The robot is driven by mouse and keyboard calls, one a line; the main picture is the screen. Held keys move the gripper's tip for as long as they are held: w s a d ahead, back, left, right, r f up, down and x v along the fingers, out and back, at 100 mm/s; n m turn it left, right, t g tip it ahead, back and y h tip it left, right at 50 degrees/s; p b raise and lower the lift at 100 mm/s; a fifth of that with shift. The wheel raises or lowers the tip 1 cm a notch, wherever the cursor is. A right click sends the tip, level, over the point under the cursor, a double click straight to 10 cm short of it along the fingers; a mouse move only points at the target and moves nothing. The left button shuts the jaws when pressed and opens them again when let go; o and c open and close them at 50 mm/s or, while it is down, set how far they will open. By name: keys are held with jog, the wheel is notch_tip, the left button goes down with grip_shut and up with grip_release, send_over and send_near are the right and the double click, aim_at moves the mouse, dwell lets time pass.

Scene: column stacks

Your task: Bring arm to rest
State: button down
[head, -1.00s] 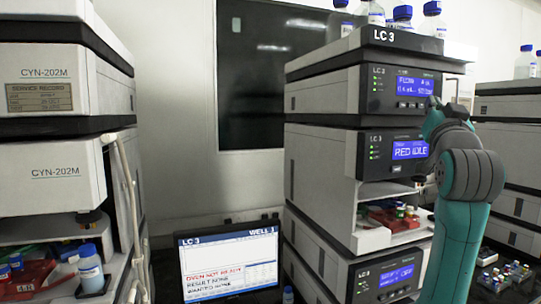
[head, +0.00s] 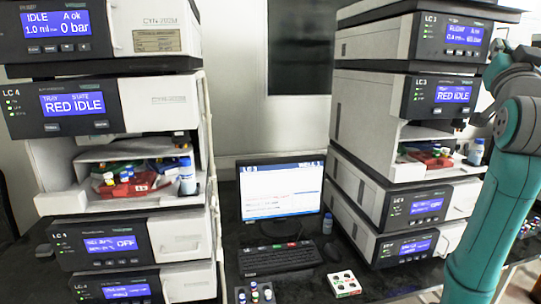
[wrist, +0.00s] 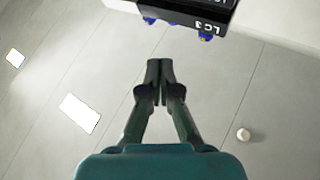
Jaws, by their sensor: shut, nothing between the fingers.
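My gripper (wrist: 160,65) shows in the wrist view with its two dark fingers together and nothing between them. It is in the air, with the top edge of a black-and-white LC 3 unit (wrist: 205,12) and blue-capped bottles beyond the fingertips. In the head view my teal arm rises at the right side, in front of the right edge of the LC 3 stack (head: 368,120). The fingers cannot be made out in the head view.
The LC 4 stack (head: 170,105) stands at the left. Between the stacks are a monitor (head: 282,190), a keyboard (head: 278,257) and a white tray (head: 344,284) on the dark bench. Red trays (head: 132,187) with vials sit in open bays.

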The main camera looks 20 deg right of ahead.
jog(key=w+a+f+n+t+y, duration=0.1)
jog(key=w+a+f+n+y, duration=0.2)
jog(key=f, duration=0.9)
jog(key=w+a+f+t+y, duration=0.15)
jog(key=w+a+f, duration=0.35)
jog(key=f, duration=0.6)
jog(key=w+a+f+n+y, duration=0.25)
jog(key=a+f, duration=0.25)
jog(key=f, duration=0.7)
jog(key=s+a+f+n+y, duration=0.1)
jog(key=s+a+f+y, duration=0.2)
jog(key=a+f, duration=0.7)
jog(key=s+a+f+n+y, duration=0.2)
jog(key=s+a+f, duration=0.45)
jog(key=f, duration=0.25)
jog(key=s+a+f+n+y, duration=0.1)
jog(key=s+a+f+y, duration=0.1)
jog(key=s+a+f, duration=0.55)
jog(key=s+a+f+n+g+y, duration=0.1)
jog(key=s+a+f+y, duration=0.1)
jog(key=s, duration=0.9)
jog(key=s+a+f+n+g+y, duration=0.1)
jog(key=s+a, duration=0.4)
jog(key=s, duration=0.6)
jog(key=shift+s+a+f+n+y, duration=0.15)
jog(key=shift+s+f+n+y, duration=0.15)
jog(key=shift+f+n+y, duration=0.3)
jog(key=shift+r+g, duration=0.1)
jog(key=shift+g, duration=0.15)
